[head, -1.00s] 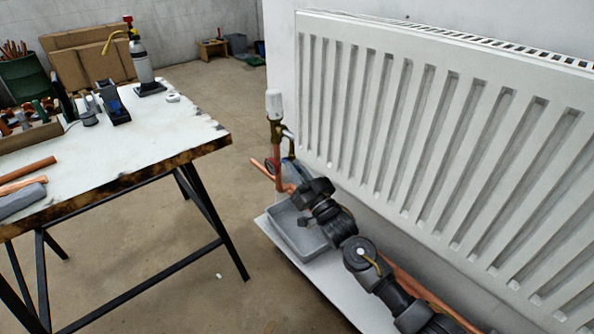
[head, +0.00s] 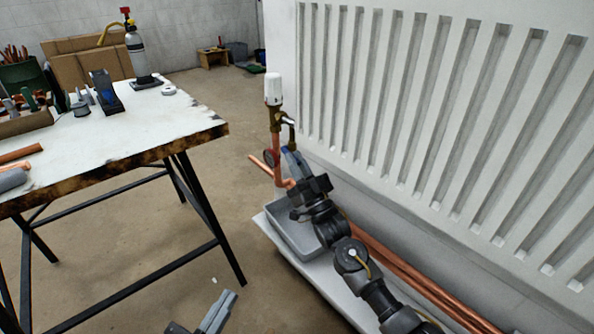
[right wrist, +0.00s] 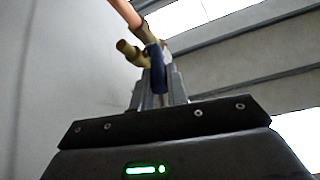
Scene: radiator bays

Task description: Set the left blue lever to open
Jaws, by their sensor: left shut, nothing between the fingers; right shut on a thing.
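The blue lever (right wrist: 157,68) sits at the brass valve (right wrist: 130,50) on the copper pipe in the right wrist view, between my right gripper's fingers. My right gripper (right wrist: 158,90) is shut on it. In the head view my right gripper (head: 293,160) reaches the valve below the white thermostatic head (head: 273,89), and only a little of the lever's blue shows past the fingers. The lever's angle to the pipe is hard to tell. My left gripper (head: 222,306) is shut and empty, low in the head view over the floor.
A grey tray (head: 280,233) lies on a pale board under the valve. The white radiator (head: 430,110) fills the right side, with copper pipes (head: 415,275) along its foot. A worn workbench (head: 130,135) with tools stands at left. The floor between is mostly clear.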

